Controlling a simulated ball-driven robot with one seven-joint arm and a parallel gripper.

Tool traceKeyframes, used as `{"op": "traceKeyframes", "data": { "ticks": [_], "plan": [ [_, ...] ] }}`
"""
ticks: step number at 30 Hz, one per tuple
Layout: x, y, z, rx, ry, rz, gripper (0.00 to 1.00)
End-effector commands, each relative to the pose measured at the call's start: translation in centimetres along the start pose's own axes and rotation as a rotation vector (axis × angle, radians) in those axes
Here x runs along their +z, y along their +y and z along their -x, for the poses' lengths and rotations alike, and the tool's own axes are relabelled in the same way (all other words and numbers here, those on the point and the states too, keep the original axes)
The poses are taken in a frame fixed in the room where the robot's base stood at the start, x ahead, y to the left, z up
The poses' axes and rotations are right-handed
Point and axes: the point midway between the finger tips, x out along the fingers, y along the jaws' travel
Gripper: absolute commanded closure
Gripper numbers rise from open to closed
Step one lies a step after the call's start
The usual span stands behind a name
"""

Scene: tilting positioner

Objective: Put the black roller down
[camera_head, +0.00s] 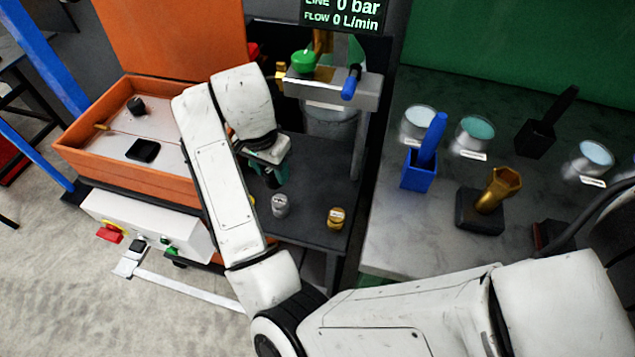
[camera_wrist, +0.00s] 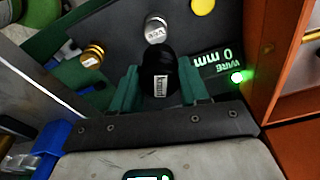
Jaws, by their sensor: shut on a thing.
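In the wrist view the silver roller (camera_wrist: 156,30) is just beyond the black one, and the gold roller (camera_wrist: 92,55) is to the left. I cannot tell whether the black roller touches the surface.
An orange open box (camera_head: 125,150) is left of my arm. A press-like frame with a green knob (camera_head: 304,61) and blue handle (camera_head: 351,82) rises behind. A grey table (camera_head: 400,235) on the right carries pots and holders. A green lamp (camera_wrist: 237,77) glows beside a "WIRE 0 mm" display (camera_wrist: 213,60).

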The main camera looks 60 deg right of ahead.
Motion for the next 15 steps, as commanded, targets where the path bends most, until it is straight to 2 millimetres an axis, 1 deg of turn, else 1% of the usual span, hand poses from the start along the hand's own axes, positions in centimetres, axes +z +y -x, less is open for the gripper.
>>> {"op": "traceKeyframes", "data": {
  "ticks": [1, 5, 9, 12, 15],
  "plan": [
    [-1.1, 0.7, -0.5, 0.002, 0.003, -0.005, 1.0],
    [-3.2, 2.1, -1.8, 0.002, 0.001, -0.004, 1.0],
    [-5.5, 3.5, -3.6, 0.003, 0.0, -0.001, 1.0],
    [-6.4, 4.2, -5.7, 0.003, 0.0, 0.001, 1.0],
    [-7.2, 4.7, -7.2, 0.001, 0.0, 0.001, 1.0]
  ]
}}
